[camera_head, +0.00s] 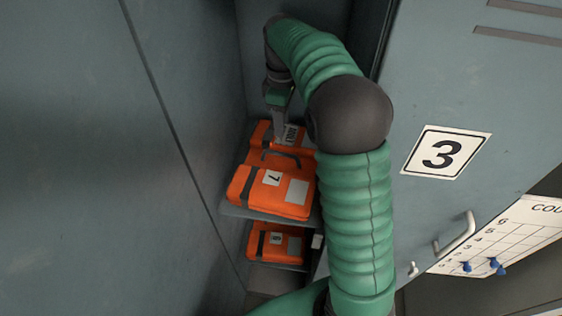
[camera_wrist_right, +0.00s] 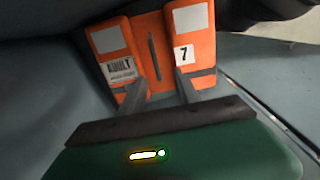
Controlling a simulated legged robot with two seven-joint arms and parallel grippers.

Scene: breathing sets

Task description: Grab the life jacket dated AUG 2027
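An orange life jacket (camera_head: 268,187) marked 7 lies on the upper locker shelf. I can read no date on either. My right gripper (camera_head: 281,132) reaches in above the far part of the upper jacket. In the wrist view its two fingers (camera_wrist_right: 160,92) are apart, with nothing between them. My left gripper is not in view.
The locker's side wall (camera_head: 190,90) is close on the left. The open door (camera_head: 440,90) marked 3 is on the right, with a handle (camera_head: 456,233). The upper shelf edge (camera_head: 262,216) runs below the jacket. A chart (camera_head: 500,238) with blue pins is at lower right.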

